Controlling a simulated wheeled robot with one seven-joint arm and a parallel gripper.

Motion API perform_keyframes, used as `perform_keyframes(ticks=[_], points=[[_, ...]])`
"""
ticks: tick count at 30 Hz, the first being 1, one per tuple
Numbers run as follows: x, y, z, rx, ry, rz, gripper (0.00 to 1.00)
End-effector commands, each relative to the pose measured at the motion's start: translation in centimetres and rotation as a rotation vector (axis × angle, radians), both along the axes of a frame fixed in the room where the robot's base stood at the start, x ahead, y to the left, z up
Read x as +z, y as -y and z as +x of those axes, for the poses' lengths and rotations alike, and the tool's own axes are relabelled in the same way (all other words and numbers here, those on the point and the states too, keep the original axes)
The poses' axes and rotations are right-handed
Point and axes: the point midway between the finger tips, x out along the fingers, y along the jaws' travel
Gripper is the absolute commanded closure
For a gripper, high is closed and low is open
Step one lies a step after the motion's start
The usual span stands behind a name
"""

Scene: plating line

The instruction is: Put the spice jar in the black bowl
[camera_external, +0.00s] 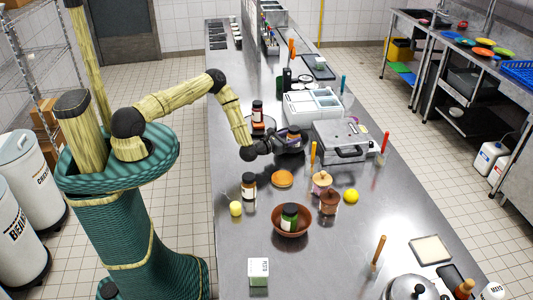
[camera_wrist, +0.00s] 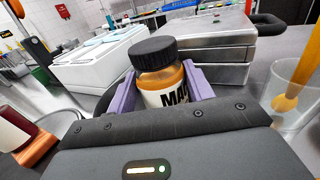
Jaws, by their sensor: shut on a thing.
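The spice jar (camera_wrist: 160,80) has a black lid, orange-brown contents and a label whose visible letters start "MA". My gripper (camera_wrist: 165,92) is shut on it, with a purple finger on each side, and the jar is upright. In the external view the jar (camera_external: 294,137) and my gripper (camera_external: 284,138) are at the black bowl (camera_external: 289,151), at the middle of the counter. The jar shows over or inside the bowl; I cannot tell whether it touches the bottom. The gripper and jar hide much of the bowl.
A grey press (camera_external: 342,142) and white container unit (camera_external: 312,106) stand right and behind. Nearer are a jar (camera_external: 248,186), a bun (camera_external: 282,179) and a brown bowl (camera_external: 276,227) holding a green jar.

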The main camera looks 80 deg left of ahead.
Motion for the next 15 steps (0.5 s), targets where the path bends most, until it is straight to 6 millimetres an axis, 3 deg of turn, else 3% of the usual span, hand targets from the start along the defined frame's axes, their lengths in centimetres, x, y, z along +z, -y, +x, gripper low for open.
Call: perform_keyframes(ticks=[15], points=[[-0.71, -0.05, 0.00, 0.001, 0.001, 0.000, 0.78]])
